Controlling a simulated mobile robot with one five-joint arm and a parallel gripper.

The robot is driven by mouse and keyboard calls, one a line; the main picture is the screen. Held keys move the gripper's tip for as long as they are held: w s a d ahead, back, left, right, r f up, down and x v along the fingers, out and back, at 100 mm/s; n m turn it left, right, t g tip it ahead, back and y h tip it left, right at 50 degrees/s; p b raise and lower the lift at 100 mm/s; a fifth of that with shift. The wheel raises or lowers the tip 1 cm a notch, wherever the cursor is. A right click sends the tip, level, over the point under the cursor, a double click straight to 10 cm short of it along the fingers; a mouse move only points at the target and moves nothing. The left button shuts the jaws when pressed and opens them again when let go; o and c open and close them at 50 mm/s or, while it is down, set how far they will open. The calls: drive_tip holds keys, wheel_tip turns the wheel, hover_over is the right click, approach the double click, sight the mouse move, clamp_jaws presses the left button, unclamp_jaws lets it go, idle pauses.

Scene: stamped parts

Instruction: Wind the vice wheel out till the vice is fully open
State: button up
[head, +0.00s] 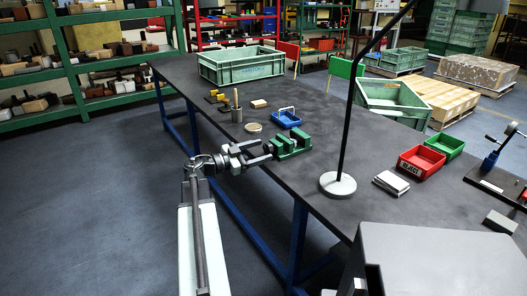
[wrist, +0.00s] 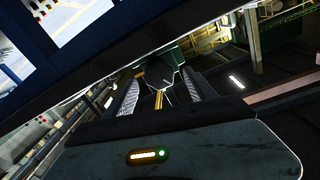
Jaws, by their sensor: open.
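The green vice (head: 291,144) sits on the dark bench close to its front edge. My gripper (head: 262,151) reaches in from the left, at the vice's near side. Its fingers are apart. In the wrist view a dark rounded piece (wrist: 160,72), which looks like the vice wheel, lies between and just beyond the fingertips of my gripper (wrist: 162,90). Part of the green vice body (wrist: 176,55) shows behind it. I cannot tell whether the fingers touch the wheel. The wheel is hard to make out in the head view, and the jaw gap is unclear.
A blue tray (head: 287,119) stands just behind the vice. A lamp base (head: 338,184) with a tall pole stands to its right. The bench's front edge runs close below my gripper.

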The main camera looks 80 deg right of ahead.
drive_tip(key=shift+x, duration=0.9)
drive_tip(key=c, duration=1.4)
drive_tip(key=shift+n, duration=0.4)
drive_tip(key=n, duration=0.3)
drive_tip(key=shift+f+n+b, duration=0.1)
drive_tip(key=shift+n+b, duration=0.2)
drive_tip(key=shift+b, duration=0.1)
drive_tip(key=shift+w+n+h+b, duration=0.1)
drive_tip(key=shift+n+h+b, duration=0.25)
drive_tip(key=shift+n, duration=2.25)
